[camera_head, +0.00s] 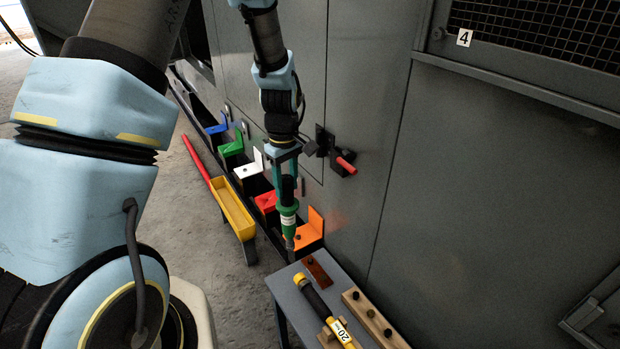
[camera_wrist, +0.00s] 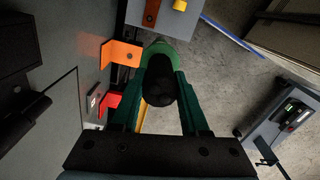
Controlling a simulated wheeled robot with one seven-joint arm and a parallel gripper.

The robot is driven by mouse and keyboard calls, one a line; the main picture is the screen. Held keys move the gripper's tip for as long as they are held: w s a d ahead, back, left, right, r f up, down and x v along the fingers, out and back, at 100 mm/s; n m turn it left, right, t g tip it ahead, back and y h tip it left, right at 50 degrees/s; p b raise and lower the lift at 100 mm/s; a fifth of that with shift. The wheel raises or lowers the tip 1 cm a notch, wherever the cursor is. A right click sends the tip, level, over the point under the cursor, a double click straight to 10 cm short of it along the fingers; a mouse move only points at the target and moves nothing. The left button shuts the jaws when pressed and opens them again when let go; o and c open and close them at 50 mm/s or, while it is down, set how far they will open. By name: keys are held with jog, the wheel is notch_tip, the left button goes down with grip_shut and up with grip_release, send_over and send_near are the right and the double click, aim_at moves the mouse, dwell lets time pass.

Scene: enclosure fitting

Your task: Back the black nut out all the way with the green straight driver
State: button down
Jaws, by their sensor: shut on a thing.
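The green straight driver (camera_head: 288,221) hangs upright, tip down, in my gripper (camera_head: 287,182). The wrist view looks down on its black handle end (camera_wrist: 161,82) between the two green fingers of my gripper (camera_wrist: 160,90), with a green collar beyond. In the head view the tip is beside the orange bracket (camera_head: 313,226) and short of the grey bench. A dark nut on the orange bracket (camera_wrist: 118,54) shows in the wrist view. Another dark nut (camera_head: 308,260) sits on a reddish-brown block on the bench. I cannot tell which nut the task means, or whether the tip touches anything.
The grey bench (camera_head: 288,292) also holds a yellow-black driver (camera_head: 320,305) labelled 20 and a wooden rack (camera_head: 371,318) with dark pegs. Several coloured brackets line the cabinet wall. A yellow trough (camera_head: 233,207) stands left of them. A red-handled lever (camera_head: 345,165) juts from the wall.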

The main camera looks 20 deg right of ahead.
jog(key=s+d+r, duration=0.2)
jog(key=s+d, duration=0.1)
jog(key=d, duration=0.2)
notch_tip(320, 180, down, 7)
jog(key=b, duration=0.4)
jog(key=shift+r+n+b, duration=0.2)
jog(key=shift+n+b, duration=0.15)
jog(key=shift+n, duration=0.05)
jog(key=shift+s+f, duration=0.2)
jog(key=shift+f, duration=0.4)
dwell(2.4)
jog(key=shift+s+r+p, duration=0.1)
jog(key=shift+r+p, duration=0.1)
jog(key=shift+p, duration=0.25)
dwell(1.3)
